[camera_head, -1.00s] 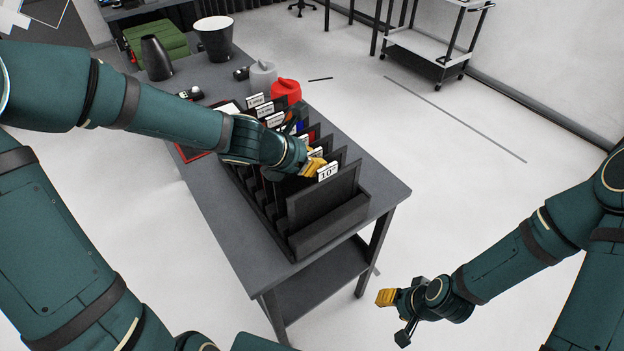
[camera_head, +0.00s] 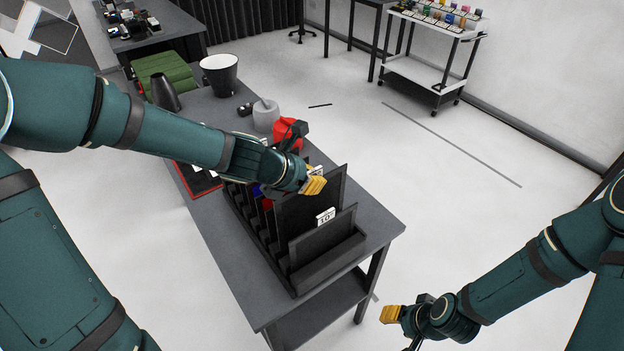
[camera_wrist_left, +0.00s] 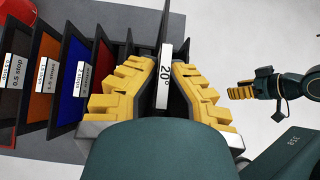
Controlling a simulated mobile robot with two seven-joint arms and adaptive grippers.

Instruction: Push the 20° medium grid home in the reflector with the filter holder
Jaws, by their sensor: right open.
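My left gripper (camera_head: 313,186) is shut on the 20° medium grid (camera_wrist_left: 165,80), a dark upright panel with a white "20°" label between the yellow fingers. In the head view the grid (camera_head: 308,218) stands raised above its neighbours in the rack, its lower part hidden. A dark, flared cup with a pale inside (camera_head: 219,75), probably the reflector, stands at the table's far end. I cannot pick out the filter holder. My right gripper (camera_head: 390,314) is open and empty, off the table's right side; it also shows in the left wrist view (camera_wrist_left: 240,92).
The black rack (camera_head: 328,262) holds a 10° panel (camera_head: 326,216) and several coloured filters (camera_wrist_left: 72,85). A dark cone (camera_head: 165,93), a grey pot (camera_head: 265,115) and a red object (camera_head: 287,133) stand on the table (camera_head: 215,225). The table's near-left surface is clear.

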